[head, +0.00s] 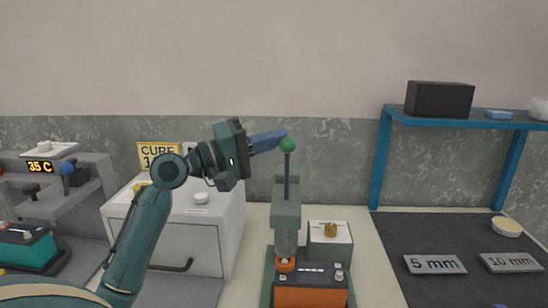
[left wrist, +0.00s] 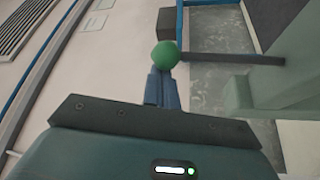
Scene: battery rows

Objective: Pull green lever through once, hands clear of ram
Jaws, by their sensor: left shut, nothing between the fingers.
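The green lever knob (head: 288,144) tops a dark upright rod on a grey-green press (head: 286,215). My left gripper (head: 284,135) is shut, its blue fingertips at the left side of the knob, touching or nearly so. In the left wrist view the green knob (left wrist: 165,55) sits just past the shut fingertips (left wrist: 162,75). The press ram (head: 286,263), orange at its lower end, is low at the orange and black battery (head: 310,288); I cannot tell if they touch. My right gripper does not show.
A white cabinet (head: 215,235) stands left of the press. A small grey-green box (head: 330,250) with a brass knob is right of it. A blue shelf (head: 460,122) and a dark mat (head: 420,235) with "5 mm" and "10 mm" plates are at the right.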

